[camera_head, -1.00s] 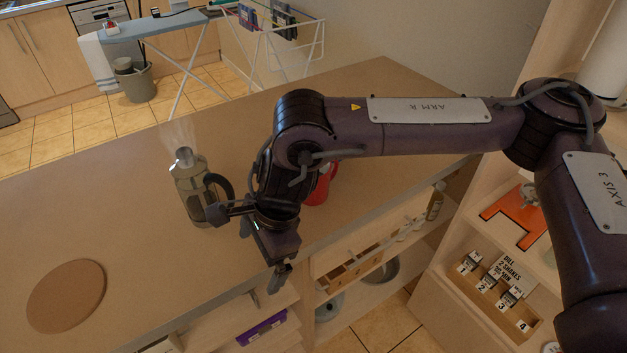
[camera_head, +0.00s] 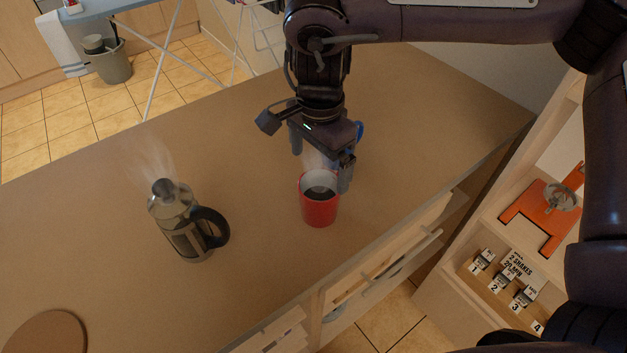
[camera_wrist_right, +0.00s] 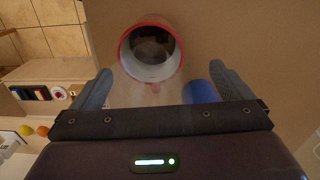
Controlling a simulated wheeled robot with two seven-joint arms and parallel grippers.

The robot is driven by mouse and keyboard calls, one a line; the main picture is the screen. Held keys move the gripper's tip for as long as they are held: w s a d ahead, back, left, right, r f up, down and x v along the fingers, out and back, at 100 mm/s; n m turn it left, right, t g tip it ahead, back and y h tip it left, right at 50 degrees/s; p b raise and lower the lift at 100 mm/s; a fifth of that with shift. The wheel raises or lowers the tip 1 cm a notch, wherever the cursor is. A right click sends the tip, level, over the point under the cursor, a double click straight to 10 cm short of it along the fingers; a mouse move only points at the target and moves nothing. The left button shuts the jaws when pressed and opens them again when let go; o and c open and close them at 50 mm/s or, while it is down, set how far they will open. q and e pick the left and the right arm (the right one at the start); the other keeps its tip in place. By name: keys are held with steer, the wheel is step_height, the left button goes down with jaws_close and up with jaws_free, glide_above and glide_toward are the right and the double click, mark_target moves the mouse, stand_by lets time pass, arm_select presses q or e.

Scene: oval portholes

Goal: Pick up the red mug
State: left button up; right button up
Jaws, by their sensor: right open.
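The red mug (camera_head: 319,207) stands upright on the counter, with dark liquid inside and steam above it. My right gripper (camera_head: 321,170) is open just behind and above the mug in the head view. Its fingers point down and hold nothing. In the right wrist view the mug (camera_wrist_right: 151,78) lies ahead of the open right gripper (camera_wrist_right: 160,90), with its rim facing the camera. My left gripper is not in view.
A steaming French press (camera_head: 182,222) stands left of the mug on the counter (camera_head: 110,210). A blue object (camera_head: 359,131) is close behind the right gripper and also shows beside a finger in the wrist view (camera_wrist_right: 201,92). A round brown board (camera_head: 45,335) lies at the lower left.

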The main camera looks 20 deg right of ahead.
mark_target(321, 191)
steer(key=f, duration=0.1)
steer(key=s+f+p, duration=0.1)
steer(key=f, duration=0.2)
steer(key=shift+s+f, duration=0.25)
steer(key=shift+f, duration=0.1)
step_height(321, 191, down, 2)
steer(key=shift+w+f+p, duration=0.15)
steer(key=shift+p, duration=0.15)
steer(key=shift+f, duration=0.2)
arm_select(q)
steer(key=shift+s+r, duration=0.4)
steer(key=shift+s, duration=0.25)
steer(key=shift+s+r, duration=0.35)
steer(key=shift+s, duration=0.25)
arm_select(e)
steer(key=shift+r, duration=0.1)
steer(key=c, duration=1.4)
